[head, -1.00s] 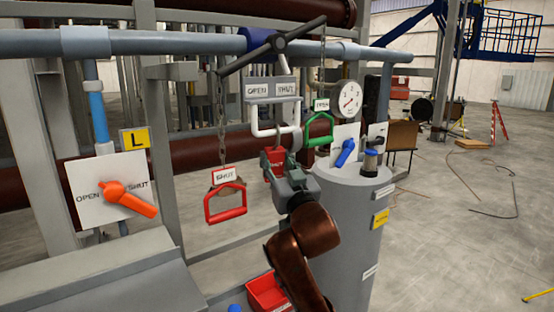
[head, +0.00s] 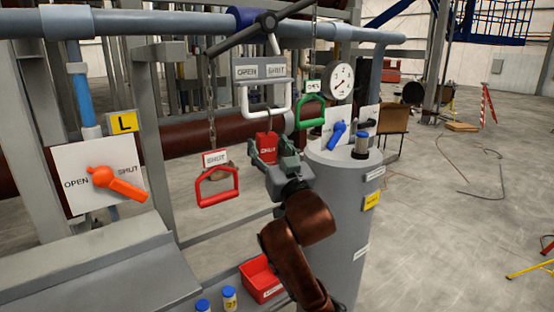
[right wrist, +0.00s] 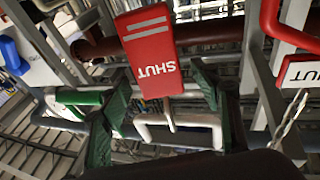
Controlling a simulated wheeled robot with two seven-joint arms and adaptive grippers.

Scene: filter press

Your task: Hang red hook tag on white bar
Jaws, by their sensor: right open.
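The red tag (head: 264,148), marked SHUT, hangs upright below the white bar (head: 265,114). In the right wrist view the red tag (right wrist: 148,48) shows upside down, and its thin pale hook reaches the white bar (right wrist: 180,121) and appears to be over it. My right gripper (head: 279,165) is just below and in front of the tag. In the right wrist view its green fingers (right wrist: 160,110) are spread wide with a gap around the tag's hook end, and they look empty. My left gripper is out of view.
A red SHUT pull handle (head: 217,186) hangs on a chain at left, and a green handle (head: 308,112) hangs close at right. A grey cylinder (head: 338,215) with a blue lever stands at right. A red bin (head: 262,279) is below.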

